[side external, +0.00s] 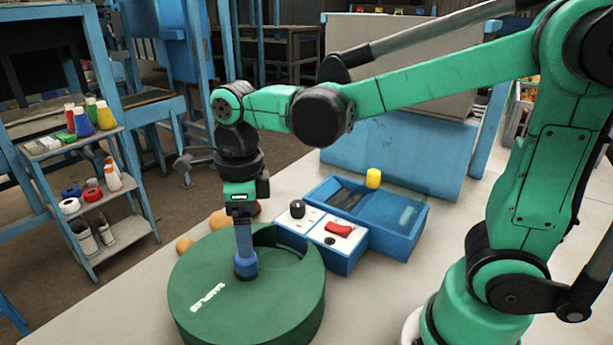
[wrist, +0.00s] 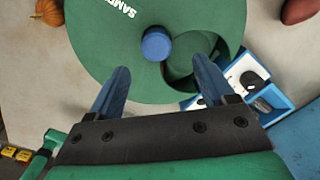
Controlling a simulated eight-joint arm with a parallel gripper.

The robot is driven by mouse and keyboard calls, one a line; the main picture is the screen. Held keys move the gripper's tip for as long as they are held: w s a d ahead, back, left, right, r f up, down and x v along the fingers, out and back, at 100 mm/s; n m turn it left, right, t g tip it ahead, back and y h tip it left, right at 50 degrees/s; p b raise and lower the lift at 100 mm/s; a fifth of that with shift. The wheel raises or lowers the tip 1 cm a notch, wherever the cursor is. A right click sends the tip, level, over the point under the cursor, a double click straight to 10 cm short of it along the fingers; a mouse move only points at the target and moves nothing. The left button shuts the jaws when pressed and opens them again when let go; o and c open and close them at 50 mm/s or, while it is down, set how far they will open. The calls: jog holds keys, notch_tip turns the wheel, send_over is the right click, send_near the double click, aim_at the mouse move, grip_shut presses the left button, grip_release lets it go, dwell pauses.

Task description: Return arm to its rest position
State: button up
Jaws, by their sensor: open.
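My gripper (side external: 243,246) points down over a round green drum marked with white lettering (side external: 248,305). In the wrist view my gripper (wrist: 160,66) has its two blue fingers spread wide, with nothing between them. The drum's blue knob (wrist: 156,45) lies just beyond the fingertips, roughly centred between them. The knob also shows in the side view (side external: 246,269), at or just under the fingertips; I cannot tell the exact gap. A cut-out opening (wrist: 184,72) in the drum's top shows beside the knob.
A blue control box with a red switch (side external: 339,229) and black knob (side external: 297,208) stands right behind the drum. Orange pumpkin-like things (side external: 185,245) sit behind the drum. A shelf cart (side external: 96,190) stands left.

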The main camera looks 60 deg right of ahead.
jog(key=n, duration=0.2)
jog(key=shift+s+d+r+n+t, duration=0.2)
jog(key=shift+d+n+t, duration=0.1)
jog(key=shift+d+n, duration=0.1)
jog(key=s+d+n+t, duration=0.1)
jog(key=d+n+t, duration=0.1)
jog(key=n, duration=1)
jog(key=s+d+n+t, duration=0.2)
jog(key=d+n+t, duration=0.1)
jog(key=n, duration=0.9)
jog(key=shift+d+t, duration=0.2)
jog(key=shift+t, duration=0.3)
